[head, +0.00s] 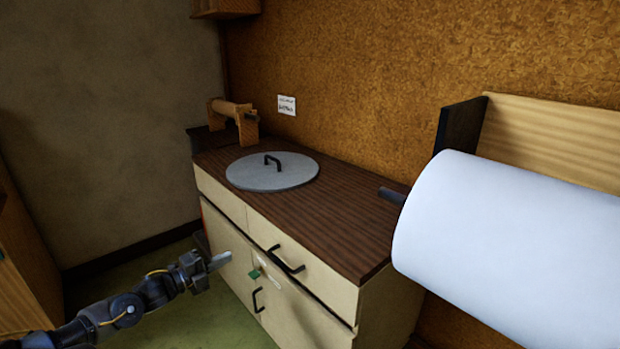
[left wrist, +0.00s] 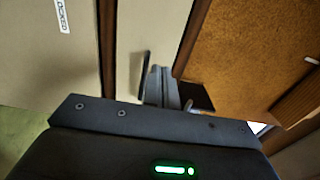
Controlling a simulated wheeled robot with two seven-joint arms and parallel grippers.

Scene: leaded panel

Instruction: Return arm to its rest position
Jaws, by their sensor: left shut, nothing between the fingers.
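My left gripper (head: 219,261) reaches in from the lower left of the head view, in front of the cream cabinet's doors. Its fingers are shut and nothing shows between them. In the left wrist view the gripper fingers (left wrist: 162,88) show beyond the dark wrist housing, with pale cabinet panels and a dark handle close by. I cannot tell whether the fingers touch the cabinet. My right gripper is in neither view.
The cabinet (head: 341,299) has a dark wood top (head: 335,220) bearing a round grey lid (head: 272,178). A wooden roller stand (head: 236,118) stands at its back left. A large white roll (head: 515,245) fills the right side. Green floor (head: 205,318) lies open at lower left.

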